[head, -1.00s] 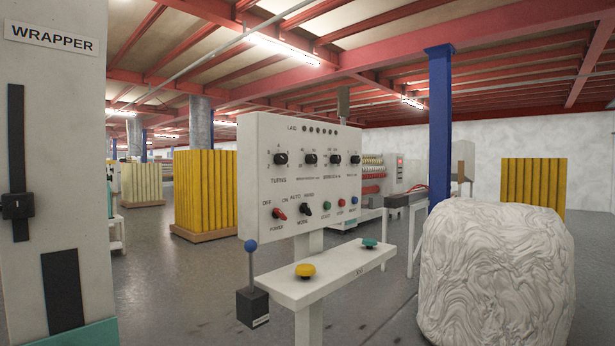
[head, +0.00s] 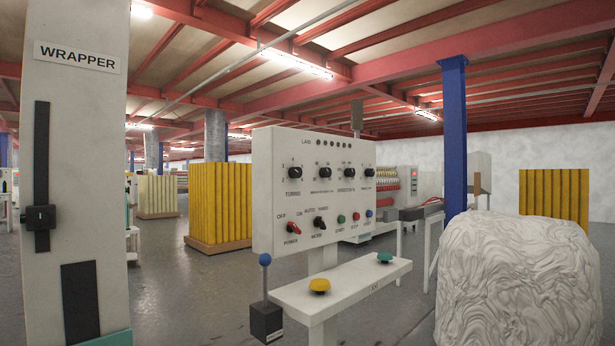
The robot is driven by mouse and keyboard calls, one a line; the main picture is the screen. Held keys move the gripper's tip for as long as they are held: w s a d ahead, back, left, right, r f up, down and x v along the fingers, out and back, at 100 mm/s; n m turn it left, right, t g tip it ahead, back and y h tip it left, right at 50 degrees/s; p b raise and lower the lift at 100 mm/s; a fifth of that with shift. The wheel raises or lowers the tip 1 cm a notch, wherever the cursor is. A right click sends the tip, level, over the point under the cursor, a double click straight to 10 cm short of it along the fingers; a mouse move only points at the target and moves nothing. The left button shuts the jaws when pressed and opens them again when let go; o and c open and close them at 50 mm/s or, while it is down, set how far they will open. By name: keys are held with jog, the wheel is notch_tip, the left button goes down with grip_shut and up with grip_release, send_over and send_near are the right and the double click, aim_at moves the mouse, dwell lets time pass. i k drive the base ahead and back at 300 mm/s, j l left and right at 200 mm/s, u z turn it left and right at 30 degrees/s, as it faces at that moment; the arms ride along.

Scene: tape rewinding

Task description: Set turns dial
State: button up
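The turns dial (head: 296,173) is a black knob at the upper left of a white control panel (head: 262,215), with the label TURNS under it. Small marks stand around the knob; its exact setting is too small to read. Several more black knobs sit in the same row to its right. Below are a red POWER switch (head: 292,228), a black MODE switch (head: 319,223) and small green, red and blue buttons. A row of dark lamps labelled LAPS runs along the top. My gripper is not in view.
A white shelf (head: 345,288) before the panel carries a yellow button (head: 319,286) and a green button (head: 384,257). A blue-knobbed lever (head: 265,290) stands at its left end. The WRAPPER column (head: 80,180) is at left. A large white wrapped bundle (head: 518,285) and blue post (head: 453,140) are right.

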aim_at(293, 172)
jog(key=z, duration=4.3)
jog(key=j+u, duration=0.1)
jog(key=u, duration=3.2)
jog(key=i+j+u, duration=0.1)
jog(key=i, duration=0.35)
jog(key=i+j+u, duration=0.1)
jog(key=i+j, duration=0.15)
jog(key=i, duration=0.15)
jog(key=i+j+u, duration=0.15)
jog(key=i, duration=0.3)
